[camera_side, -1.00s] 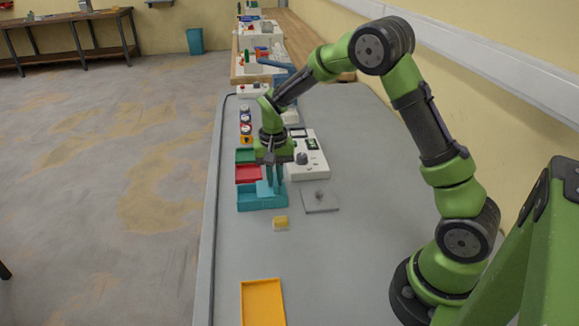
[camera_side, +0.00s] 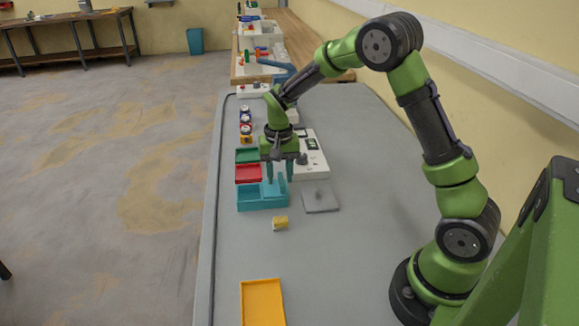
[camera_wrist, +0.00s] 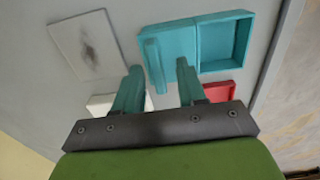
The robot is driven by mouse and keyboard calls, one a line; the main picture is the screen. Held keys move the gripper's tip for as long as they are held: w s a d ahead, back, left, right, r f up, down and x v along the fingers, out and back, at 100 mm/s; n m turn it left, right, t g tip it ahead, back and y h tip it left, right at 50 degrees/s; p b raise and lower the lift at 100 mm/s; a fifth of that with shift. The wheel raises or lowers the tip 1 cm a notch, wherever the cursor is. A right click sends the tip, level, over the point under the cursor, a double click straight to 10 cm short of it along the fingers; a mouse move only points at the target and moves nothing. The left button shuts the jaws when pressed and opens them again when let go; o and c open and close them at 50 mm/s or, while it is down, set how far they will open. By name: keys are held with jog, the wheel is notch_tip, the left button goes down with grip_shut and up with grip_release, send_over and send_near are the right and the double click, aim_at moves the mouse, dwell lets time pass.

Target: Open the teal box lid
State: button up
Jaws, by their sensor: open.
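The teal box (camera_side: 250,203) lies on the grey table under my gripper (camera_side: 279,180). Its left part is an uncovered compartment, and the teal lid (camera_side: 273,189) is over its right part. In the wrist view the open compartment of the teal box (camera_wrist: 222,68) is at right, and the lid (camera_wrist: 181,38) covers the left side. A raised teal handle (camera_wrist: 153,62) shows ahead of the gap between the fingers. My gripper (camera_wrist: 158,78) is open, with its fingers apart. I cannot tell whether a finger touches the handle.
A red tray (camera_side: 248,174) and a green tray (camera_side: 247,156) stand behind the teal box. A grey plate (camera_side: 320,198) and a white device (camera_side: 312,163) are at right. A yellow block (camera_side: 280,223) and yellow tray (camera_side: 262,303) lie nearer, with free table between.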

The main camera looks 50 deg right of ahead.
aim_at(281, 181)
notch_tip(281, 181, up, 16)
dwell(0.3)
jog(key=s+a+r+n+t+y, duration=0.1)
jog(key=s+a, duration=0.4)
jog(key=s, duration=0.5)
jog(key=s+a+r+n+t+y, duration=0.1)
jog(key=s+a+n+t, duration=0.3)
jog(key=s, duration=0.6)
jog(key=shift+a+r+t, duration=0.3)
jog(key=shift+a+t, duration=0.1)
jog(key=shift+t, duration=0.7)
